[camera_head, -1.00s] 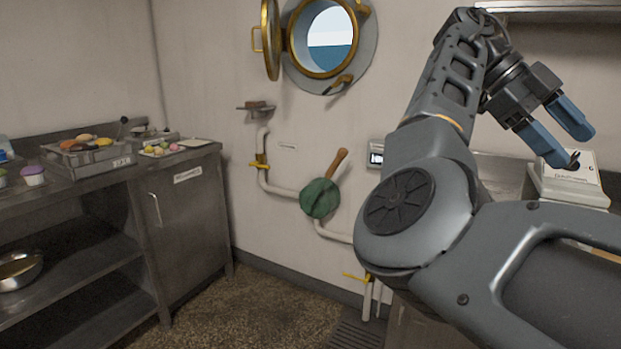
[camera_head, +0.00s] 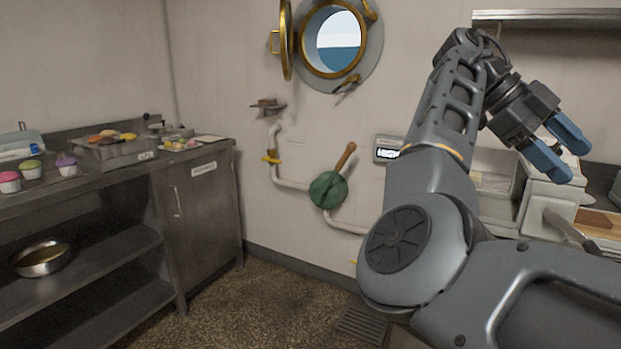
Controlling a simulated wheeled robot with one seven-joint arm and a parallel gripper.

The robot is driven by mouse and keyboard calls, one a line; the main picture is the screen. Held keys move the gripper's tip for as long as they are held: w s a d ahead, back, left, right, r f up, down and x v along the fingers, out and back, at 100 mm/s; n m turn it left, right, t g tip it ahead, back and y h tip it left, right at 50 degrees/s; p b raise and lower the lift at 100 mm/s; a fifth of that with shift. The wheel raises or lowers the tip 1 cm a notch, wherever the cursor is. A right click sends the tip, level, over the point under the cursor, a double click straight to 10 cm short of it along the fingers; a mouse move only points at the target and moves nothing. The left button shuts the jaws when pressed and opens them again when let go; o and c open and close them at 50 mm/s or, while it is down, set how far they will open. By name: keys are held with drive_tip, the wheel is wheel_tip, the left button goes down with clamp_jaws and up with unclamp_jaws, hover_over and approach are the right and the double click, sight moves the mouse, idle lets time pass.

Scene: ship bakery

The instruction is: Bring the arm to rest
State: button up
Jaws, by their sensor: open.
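My arm fills the right side of the view, its upper link raised and bent over at the top. My gripper (camera_head: 567,160) hangs at the upper right, tilted down and to the right. Its two blue fingers are apart with nothing between them. It is in front of a white box-like machine on the right counter. Whether it touches anything there is not visible, but it looks clear of the wall and shelf.
A steel counter (camera_head: 100,183) at left carries a tray (camera_head: 125,152) of baked goods and several cupcakes. A metal bowl (camera_head: 40,259) sits on its lower shelf. The floor (camera_head: 275,310) between is clear.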

drive_tip(key=s+d+f+n+t+h, duration=0.1)
drive_tip(key=d+f+n+t+h, duration=0.35)
drive_tip(key=f, duration=0.65)
drive_tip(key=s+d+f+n+t+h, duration=0.1)
drive_tip(key=d+f+n+t+h, duration=0.1)
drive_tip(key=d+f+n, duration=0.55)
drive_tip(key=s+a+f+n+t+y+p, duration=0.1)
drive_tip(key=s+a+f+n+t, duration=0.25)
drive_tip(key=f+n+t, duration=0.35)
drive_tip(key=s+a+f+n+t+y+p, duration=0.1)
drive_tip(key=s+a+f+n+t+y, duration=0.15)
drive_tip(key=s+f+n, duration=0.5)
drive_tip(key=s+a+f+n+t+y, duration=0.2)
drive_tip(key=s+a+n+y, duration=0.15)
drive_tip(key=s+a, duration=0.45)
drive_tip(key=s+a+f+n+t+y, duration=0.2)
drive_tip(key=s+a+f+n+y, duration=0.15)
drive_tip(key=s+a, duration=0.35)
drive_tip(key=s+a+r+y, duration=0.2)
drive_tip(key=s+a+r, duration=0.3)
drive_tip(key=s+r, duration=0.1)
drive_tip(key=s+a+r+t+y, duration=0.1)
drive_tip(key=s+a+r, duration=0.4)
drive_tip(key=s, duration=0.4)
drive_tip(key=shift+r+m+y+p, duration=0.35)
drive_tip(key=shift+r+y+p, duration=0.05)
drive_tip(key=shift+r, duration=0.45)
